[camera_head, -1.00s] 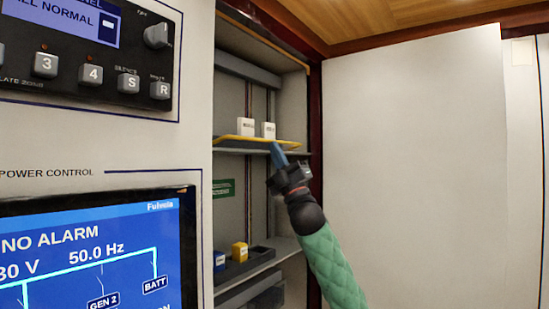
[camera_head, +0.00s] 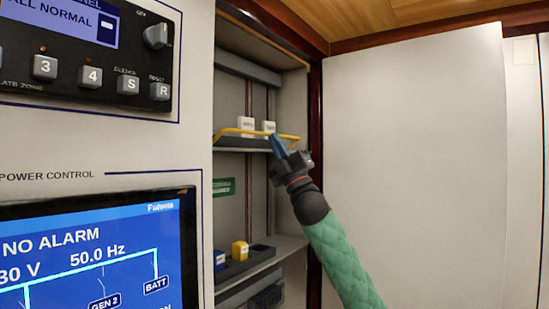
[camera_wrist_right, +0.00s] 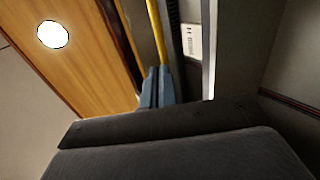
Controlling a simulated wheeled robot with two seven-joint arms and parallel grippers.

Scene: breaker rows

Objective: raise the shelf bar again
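The yellow shelf bar (camera_head: 238,131) runs along the front of the upper shelf (camera_head: 240,143) in the open cabinet. Two white blocks stand on that shelf behind the bar, a left one (camera_head: 246,124) and a right one (camera_head: 269,127). My right gripper (camera_head: 276,142) is at the bar, right of its middle. In the right wrist view the bar (camera_wrist_right: 156,35) runs down to the blue fingertips (camera_wrist_right: 158,85), which are close together on it. The exact contact is partly hidden. My left gripper is not in view.
A lower shelf (camera_head: 283,246) holds a dark tray with a yellow block (camera_head: 239,250) and a blue block (camera_head: 219,261). A white door panel (camera_head: 420,150) stands to the right. The control panel and screen (camera_head: 90,250) fill the left.

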